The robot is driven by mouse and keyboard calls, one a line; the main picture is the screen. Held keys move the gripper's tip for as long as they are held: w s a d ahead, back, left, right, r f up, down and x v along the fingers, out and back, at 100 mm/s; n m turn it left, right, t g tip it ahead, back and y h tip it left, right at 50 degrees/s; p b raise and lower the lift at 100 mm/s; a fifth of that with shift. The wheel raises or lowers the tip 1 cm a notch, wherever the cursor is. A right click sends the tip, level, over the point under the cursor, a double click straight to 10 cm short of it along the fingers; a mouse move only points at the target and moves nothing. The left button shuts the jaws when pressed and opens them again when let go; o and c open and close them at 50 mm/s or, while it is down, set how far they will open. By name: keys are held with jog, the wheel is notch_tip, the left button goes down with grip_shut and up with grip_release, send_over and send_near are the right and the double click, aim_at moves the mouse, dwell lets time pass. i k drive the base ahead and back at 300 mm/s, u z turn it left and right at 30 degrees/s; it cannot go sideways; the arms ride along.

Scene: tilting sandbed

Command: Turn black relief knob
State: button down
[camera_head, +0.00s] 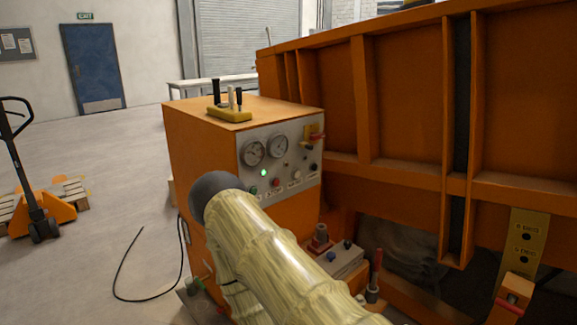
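An orange power unit (200,160) carries a grey control panel (282,150) with two round gauges, a lit green lamp, small buttons and a red-handled valve. A small dark knob (314,167) sits at the panel's lower right. Below the panel, a grey valve block (340,262) bears small dark or bluish knobs (347,243). I cannot tell which of these is the black relief knob. My sleeved arm crosses the lower middle and hides part of the unit's front. My gripper is not in view.
A yellow lever block (229,114) stands on top of the unit. The orange sandbed wall (410,95) fills the right. A red-handled lever (375,270) rises near the valve block. A black cable (140,298) lies on the floor; a pallet jack (40,205) stands left.

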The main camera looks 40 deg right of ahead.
aim_at(348, 243)
jog(key=z, duration=1.55)
